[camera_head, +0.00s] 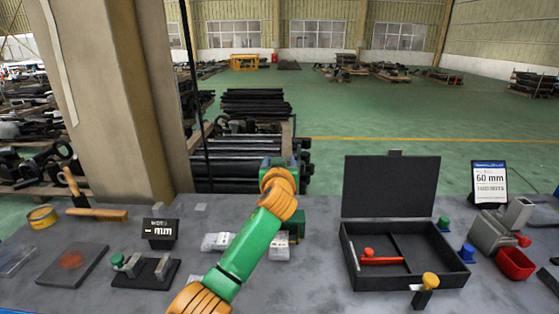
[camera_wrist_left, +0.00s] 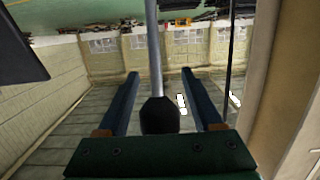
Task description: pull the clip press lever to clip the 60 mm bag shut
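A thin grey lever rod with a black knob (camera_wrist_left: 160,115) shows in the left wrist view. I take it to be the press lever. My left gripper (camera_wrist_left: 160,75) is open, with one dark finger on each side of the rod and knob, gaps visible on both sides. In the head view my green and orange left arm reaches up from the bottom and covers the lever; only the back of the left gripper (camera_head: 271,163) shows. A green block (camera_head: 297,222), perhaps the press, is partly hidden behind the arm. Pale packages (camera_head: 215,241) lie beside the arm; I cannot tell which is the 60 mm bag. My right gripper is not in view.
An open black case (camera_head: 390,190) holding a red-handled tool stands right of the arm. A "60 mm" sign (camera_head: 489,182), a grey device (camera_head: 490,232) and a red bin (camera_head: 515,263) are farther right.

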